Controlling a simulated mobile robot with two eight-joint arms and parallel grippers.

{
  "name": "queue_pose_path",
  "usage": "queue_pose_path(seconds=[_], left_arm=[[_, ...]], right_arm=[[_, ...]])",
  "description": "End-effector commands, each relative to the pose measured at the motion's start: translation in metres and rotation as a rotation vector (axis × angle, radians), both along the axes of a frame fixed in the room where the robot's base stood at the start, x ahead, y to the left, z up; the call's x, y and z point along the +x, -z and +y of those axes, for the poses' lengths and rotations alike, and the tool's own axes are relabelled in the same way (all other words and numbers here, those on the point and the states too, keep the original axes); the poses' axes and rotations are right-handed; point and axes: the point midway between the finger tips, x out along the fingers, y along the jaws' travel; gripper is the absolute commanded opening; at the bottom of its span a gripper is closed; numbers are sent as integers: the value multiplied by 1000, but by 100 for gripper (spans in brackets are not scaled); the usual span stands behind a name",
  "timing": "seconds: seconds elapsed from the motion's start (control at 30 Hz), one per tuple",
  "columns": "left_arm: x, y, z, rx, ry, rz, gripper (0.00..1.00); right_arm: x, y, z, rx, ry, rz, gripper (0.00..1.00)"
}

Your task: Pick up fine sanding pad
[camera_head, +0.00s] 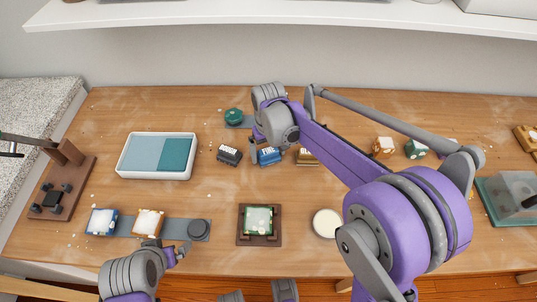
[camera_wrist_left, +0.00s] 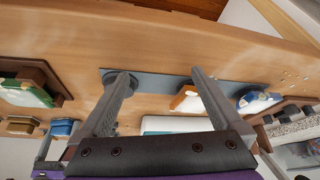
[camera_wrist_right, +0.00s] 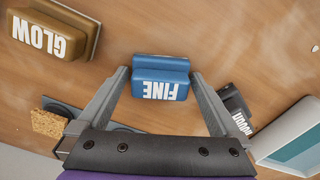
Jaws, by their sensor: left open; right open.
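The fine sanding pad is a blue block (camera_head: 268,156) on the table, partly hidden by my right arm in the head view. In the right wrist view the blue pad (camera_wrist_right: 161,80) shows its white FINE label upside down. My right gripper (camera_wrist_right: 158,82) is open, with the pad between or just beyond its fingertips; I cannot tell the exact height. My left gripper (camera_wrist_left: 160,76) is open and empty above the grey strip (camera_wrist_left: 155,82) at the front left. In the head view the left gripper (camera_head: 178,255) is near the table's front edge.
A dark ROUGH pad (camera_head: 229,155) stands just left of the blue pad, and a brown GLOW block (camera_wrist_right: 52,32) is on its other side. A white tray (camera_head: 122,170) with teal panels lies left. A framed green piece (camera_head: 258,240) and a cream disc (camera_head: 326,223) lie in front.

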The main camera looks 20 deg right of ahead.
Motion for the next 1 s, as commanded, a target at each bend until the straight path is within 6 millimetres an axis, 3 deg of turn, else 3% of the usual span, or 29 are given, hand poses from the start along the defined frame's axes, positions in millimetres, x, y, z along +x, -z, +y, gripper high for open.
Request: queue_pose_path(seconds=[0.1,0.5,0.53,0.57,0.77,1.0], left_arm=[[0,0,0,0,0,0,100],[0,0,0,0,0,0,100],[0,0,0,0,0,0,100],[0,0,0,0,0,0,100],[0,-1,0,0,0,0,100],[1,-5,0,0,0,-2,100]], right_arm=[[0,0,0,0,0,0,100],[0,-1,0,0,0,0,28],[0,-1,0,0,0,0,28],[0,-1,0,0,0,0,19],[0,-4,0,0,0,0,19],[0,-43,0,0,0,0,19]])
